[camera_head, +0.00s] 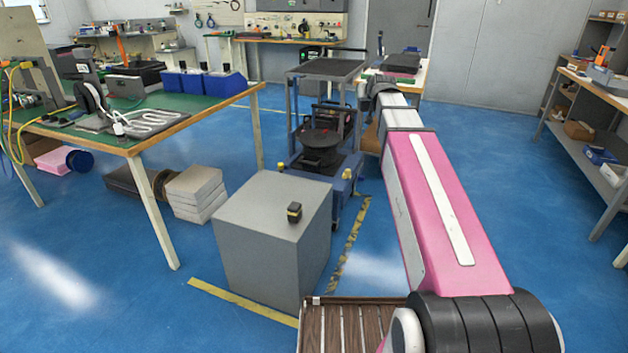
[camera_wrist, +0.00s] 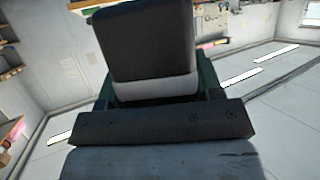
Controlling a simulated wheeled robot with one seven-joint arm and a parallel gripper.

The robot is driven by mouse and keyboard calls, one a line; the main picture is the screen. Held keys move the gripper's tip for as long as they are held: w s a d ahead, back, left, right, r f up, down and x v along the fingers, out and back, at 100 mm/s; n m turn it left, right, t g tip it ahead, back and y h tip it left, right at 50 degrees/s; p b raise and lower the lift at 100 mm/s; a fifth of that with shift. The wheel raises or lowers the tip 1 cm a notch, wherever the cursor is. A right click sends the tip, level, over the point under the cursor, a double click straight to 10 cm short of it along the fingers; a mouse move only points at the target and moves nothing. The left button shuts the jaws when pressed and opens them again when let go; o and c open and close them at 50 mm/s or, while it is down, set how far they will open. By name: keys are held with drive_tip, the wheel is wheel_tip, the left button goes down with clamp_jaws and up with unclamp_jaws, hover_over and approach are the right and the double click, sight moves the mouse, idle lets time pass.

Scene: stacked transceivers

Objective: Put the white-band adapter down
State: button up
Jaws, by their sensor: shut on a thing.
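The white-band adapter (camera_wrist: 148,45) fills the upper middle of the wrist view, a dark block with a pale band across its lower part. My gripper (camera_wrist: 155,88) is shut on it, with a dark green finger at each side. The adapter is held up, with walls and floor far behind it. In the head view my pink and white arm reaches away to the back, and I cannot make out the gripper or the held adapter there. A second small black adapter with a yellowish band (camera_head: 294,212) stands on top of the grey box (camera_head: 263,262).
A green-topped workbench (camera_head: 150,118) with tools stands at the left. A dark cart (camera_head: 325,72) stands behind the grey box. A slatted wooden surface (camera_head: 330,335) is at the bottom, beside my arm. Shelves (camera_head: 590,160) line the right. Much of the grey box's top is clear.

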drive_tip(key=s+a+f+n+g+y, duration=0.2)
drive_tip(key=a+f+n+g+y, duration=0.2)
drive_tip(key=a+f, duration=1.1)
drive_tip(key=s+a+f+n+g+y, duration=0.2)
drive_tip(key=a+f+n+g+y, duration=0.3)
drive_tip(key=a+f, duration=0.9)
drive_tip(key=f+n+y, duration=0.1)
drive_tip(key=n+y, duration=0.1)
drive_tip(key=n, duration=0.1)
drive_tip(key=shift+s+a+f+n, duration=0.35)
drive_tip(key=shift+s+a+n, duration=0.05)
drive_tip(key=w+d+f, duration=0.2)
drive_tip(key=d, duration=0.1)
drive_tip(key=w+d+f, duration=0.2)
drive_tip(key=w, duration=0.1)
drive_tip(key=w+d+f, duration=0.2)
drive_tip(key=d+f, duration=0.1)
drive_tip(key=shift+w+d, duration=0.35)
drive_tip(key=shift+w, duration=0.05)
drive_tip(key=shift+f, duration=1.8)
drive_tip(key=shift+f, duration=0.1)
drive_tip(key=o, duration=1)
drive_tip(key=shift+d, duration=0.1)
